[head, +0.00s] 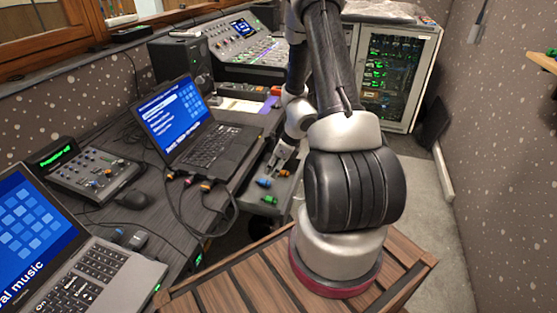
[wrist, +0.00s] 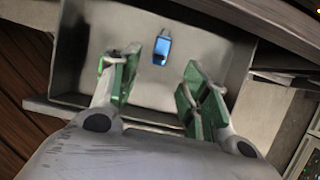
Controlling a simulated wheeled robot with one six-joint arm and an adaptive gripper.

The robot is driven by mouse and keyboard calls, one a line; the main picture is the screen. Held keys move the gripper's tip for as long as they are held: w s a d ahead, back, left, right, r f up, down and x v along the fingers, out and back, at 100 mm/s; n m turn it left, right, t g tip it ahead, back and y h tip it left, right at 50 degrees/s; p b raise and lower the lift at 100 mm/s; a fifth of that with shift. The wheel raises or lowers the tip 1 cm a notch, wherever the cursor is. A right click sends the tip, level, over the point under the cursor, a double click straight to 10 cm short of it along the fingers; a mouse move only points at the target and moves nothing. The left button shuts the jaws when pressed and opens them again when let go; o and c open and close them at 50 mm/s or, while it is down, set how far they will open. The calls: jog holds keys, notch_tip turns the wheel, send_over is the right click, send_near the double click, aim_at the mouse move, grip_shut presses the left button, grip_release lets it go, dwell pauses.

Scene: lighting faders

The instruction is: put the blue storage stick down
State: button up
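The blue storage stick (wrist: 162,47) lies in a grey metal tray or drawer (wrist: 85,60) in the wrist view, with a dark end upward in the picture. My gripper (wrist: 163,80) is open, its two green-padded fingers spread apart. In the head view my gripper (head: 279,158) points down beside the desk. A small blue item (head: 264,183) shows below it, but I cannot tell if it is the same stick.
In the head view an open laptop (head: 205,145) stands on the desk, with cables (head: 185,205) hanging near its front edge. A small green item (head: 270,199) lies below the blue one. A mixing console (head: 250,50) and an equipment rack (head: 390,80) stand behind.

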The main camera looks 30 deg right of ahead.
jog(key=s+a+r+n, duration=0.2)
jog(key=r+n, duration=0.2)
jog(key=r, duration=0.4)
jog(key=s+a+r+n, duration=0.1)
jog(key=a+r+n, duration=0.3)
jog(key=r, duration=0.5)
jog(key=s+a+r+n, duration=0.1)
jog(key=s+r+n, duration=0.1)
jog(key=r+n, duration=0.45)
jog(key=s+r+n+h, duration=0.2)
jog(key=s+r+n, duration=1.2)
jog(key=s, duration=0.4)
jog(key=shift+a+r+t+h, duration=0.15)
jog(key=shift+r+t+h, duration=0.2)
jog(key=shift+r, duration=0.35)
jog(key=shift+c, duration=0.3)
